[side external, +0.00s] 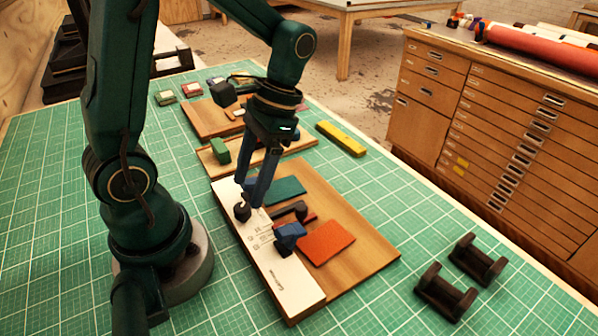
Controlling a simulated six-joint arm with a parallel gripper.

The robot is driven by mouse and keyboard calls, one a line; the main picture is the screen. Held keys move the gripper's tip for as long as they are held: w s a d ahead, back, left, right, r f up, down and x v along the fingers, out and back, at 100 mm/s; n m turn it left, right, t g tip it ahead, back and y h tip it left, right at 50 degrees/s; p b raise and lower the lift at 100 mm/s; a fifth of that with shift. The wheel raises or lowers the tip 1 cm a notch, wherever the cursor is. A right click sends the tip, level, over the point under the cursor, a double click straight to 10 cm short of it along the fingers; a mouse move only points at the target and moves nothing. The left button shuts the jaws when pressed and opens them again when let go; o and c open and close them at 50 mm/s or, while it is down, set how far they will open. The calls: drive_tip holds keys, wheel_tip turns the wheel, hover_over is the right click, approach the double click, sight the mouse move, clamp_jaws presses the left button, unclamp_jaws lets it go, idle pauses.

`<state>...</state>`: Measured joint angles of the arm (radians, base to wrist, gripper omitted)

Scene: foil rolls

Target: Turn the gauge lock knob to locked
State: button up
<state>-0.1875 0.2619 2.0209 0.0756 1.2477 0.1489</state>
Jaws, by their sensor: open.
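A white panel (292,287) with small printed marks runs along the near-left edge of a wooden board (365,252). A small round black knob (242,212) stands near the panel's far end; it looks like the gauge lock knob, but I cannot read its setting. My gripper (250,195) points down with its blue-grey fingers open, just above and beside the knob. I cannot tell whether a fingertip touches it. A blue block (289,236) sits farther along the panel, with a black handle-like part (292,211) behind it.
A teal plate (287,190) and an orange-red plate (327,243) lie on the board. Other wooden boards with small blocks lie behind. A yellow bar (341,138) and two black cradles (445,292) (478,259) rest on the green mat, (400,215) which has free room at right.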

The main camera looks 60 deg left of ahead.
sight(242, 207)
drive_tip(key=shift+x, duration=2.05)
clamp_jaws()
